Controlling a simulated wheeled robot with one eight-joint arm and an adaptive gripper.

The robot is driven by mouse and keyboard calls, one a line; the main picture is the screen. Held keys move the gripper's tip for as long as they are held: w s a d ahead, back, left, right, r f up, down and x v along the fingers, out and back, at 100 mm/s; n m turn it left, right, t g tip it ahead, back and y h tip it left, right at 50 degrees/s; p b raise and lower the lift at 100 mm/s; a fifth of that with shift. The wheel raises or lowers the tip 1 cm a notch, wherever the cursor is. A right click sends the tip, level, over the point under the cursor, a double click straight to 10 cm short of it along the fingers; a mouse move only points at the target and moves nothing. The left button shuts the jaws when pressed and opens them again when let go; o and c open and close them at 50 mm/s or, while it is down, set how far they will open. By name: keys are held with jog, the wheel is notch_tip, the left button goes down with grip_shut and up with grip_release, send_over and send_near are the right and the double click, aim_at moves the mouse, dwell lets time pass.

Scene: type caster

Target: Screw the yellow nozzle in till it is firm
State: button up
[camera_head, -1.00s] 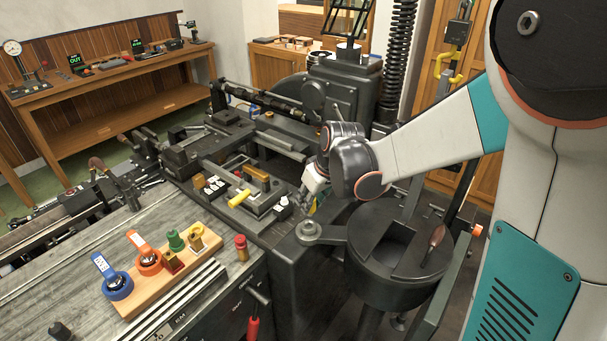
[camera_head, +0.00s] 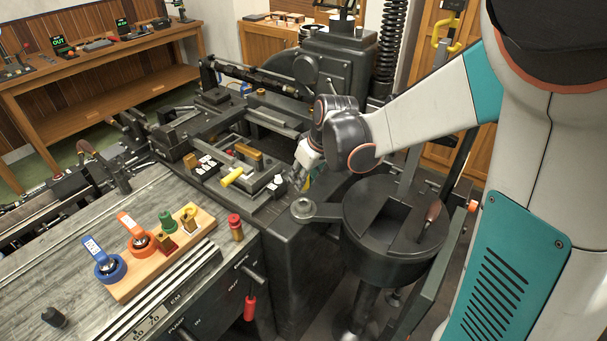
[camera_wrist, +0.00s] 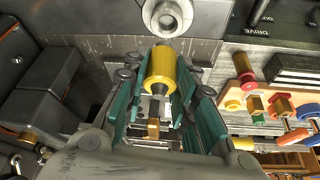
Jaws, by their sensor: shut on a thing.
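My gripper (camera_head: 305,180) is at the end of the arm, above the right part of the dark machine. In the wrist view its green fingers (camera_wrist: 161,78) are shut on the yellow nozzle (camera_wrist: 162,66), a short cylinder with a dark tapered end towards the palm. A grey metal ring with a round opening (camera_wrist: 167,17) is just beyond the nozzle. The two look apart; I cannot tell the gap in depth. In the head view a grey ring fitting (camera_head: 302,208) shows below the gripper. Only a little yellow of the nozzle shows there.
A wooden rack (camera_head: 160,256) with blue, orange and green-handled parts stands on the grey bench, with a red-topped piece (camera_head: 236,228) beside it. A yellow handle (camera_head: 232,176) lies on the machine left of my gripper. A round dark pot (camera_head: 395,228) stands close on the right.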

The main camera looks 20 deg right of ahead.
aim_at(305, 189)
jog(key=shift+f+b, duration=1.1)
jog(key=shift+f, duration=0.6)
jog(key=shift+f+b, duration=1)
jog(key=shift+f, duration=0.2)
dwell(0.3)
jog(key=o, duration=1.2)
jog(key=shift+c, duration=0.2)
jog(key=shift+r, duration=0.1)
jog(key=v, duration=1.2)
jog(key=shift+s, duration=0.2)
jog(key=s+a+m+t+h, duration=0.1)
jog(key=s+m, duration=0.3)
jog(key=s, duration=1.4)
jog(key=shift+a+r+m+t+h, duration=0.15)
jog(key=shift+a+m+t+h, duration=0.2)
jog(key=shift+t, duration=0.55)
